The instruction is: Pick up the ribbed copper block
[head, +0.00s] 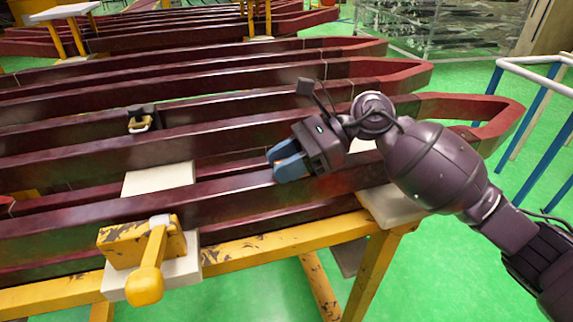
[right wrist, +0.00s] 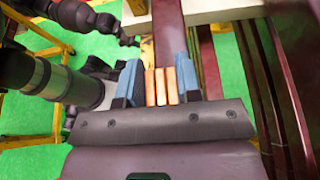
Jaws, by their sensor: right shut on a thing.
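The ribbed copper block (right wrist: 161,88) shows in the right wrist view as orange-copper ribs with pale gaps, between the two blue fingers. My right gripper (head: 281,165) is shut on it, and its fingers also show in the right wrist view (right wrist: 158,68). In the head view the gripper is over the front dark red bars, right of the middle, and its fingers hide the block. I cannot tell whether the block touches a bar.
Long dark red bars (head: 210,200) lie side by side on a yellow frame (head: 290,237). A yellow clamp with a handle (head: 147,272) stands at the front left. A small black and beige piece (head: 140,121) sits among the bars. Blue-legged rails (head: 553,115) stand at the right.

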